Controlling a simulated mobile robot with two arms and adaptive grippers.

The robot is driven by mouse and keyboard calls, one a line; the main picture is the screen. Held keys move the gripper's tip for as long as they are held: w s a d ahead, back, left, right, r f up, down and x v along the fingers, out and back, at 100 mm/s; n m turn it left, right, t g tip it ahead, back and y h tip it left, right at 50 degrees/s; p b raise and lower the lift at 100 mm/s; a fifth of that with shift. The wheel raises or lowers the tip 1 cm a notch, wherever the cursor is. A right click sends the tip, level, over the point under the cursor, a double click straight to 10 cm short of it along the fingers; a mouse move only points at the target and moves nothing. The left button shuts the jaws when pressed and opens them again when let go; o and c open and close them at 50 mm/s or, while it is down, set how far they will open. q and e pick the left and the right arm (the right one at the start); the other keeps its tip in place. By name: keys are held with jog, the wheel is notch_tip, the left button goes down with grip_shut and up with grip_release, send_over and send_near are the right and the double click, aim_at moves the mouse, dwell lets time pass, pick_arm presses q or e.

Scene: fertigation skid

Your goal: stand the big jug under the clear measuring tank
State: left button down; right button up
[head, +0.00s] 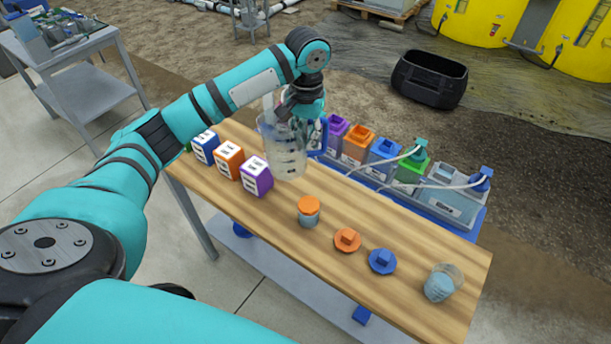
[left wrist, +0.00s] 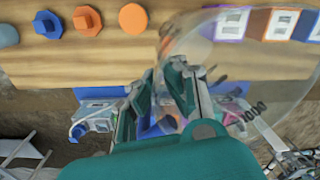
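The big jug (head: 283,160) is clear with dark measuring marks. It is at the far side of the wooden bench, roughly upright; I cannot tell whether its base touches the wood. My left gripper (head: 296,112) is at its upper part and appears shut on it. In the left wrist view the jug (left wrist: 240,75) fills the right side, with a 1000 mark, close against the left gripper (left wrist: 165,80). A clear tank with a blue cap (head: 450,205) stands behind the bench at the right; I cannot tell whether it is the measuring tank. My right gripper is not in view.
On the bench (head: 340,285) are white-labelled blue, orange and purple boxes (head: 256,177), an orange-lidded jar (head: 308,212), orange (head: 347,240) and blue (head: 382,261) caps, and a small beaker (head: 443,283). A black crate (head: 430,80) lies beyond.

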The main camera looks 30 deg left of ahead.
aim_at(306, 161)
pick_arm(q)
notch_tip(306, 161, down, 6)
jog(key=shift+f, duration=0.2)
notch_tip(306, 161, down, 2)
jog(key=shift+w+f+p, duration=0.1)
jog(key=shift+f+p, duration=0.15)
jog(key=shift+p, duration=0.1)
notch_tip(306, 161, down, 3)
jog(key=shift+f, duration=0.35)
jog(key=c, duration=1.5)
grip_release()
jog(key=shift+f, duration=0.1)
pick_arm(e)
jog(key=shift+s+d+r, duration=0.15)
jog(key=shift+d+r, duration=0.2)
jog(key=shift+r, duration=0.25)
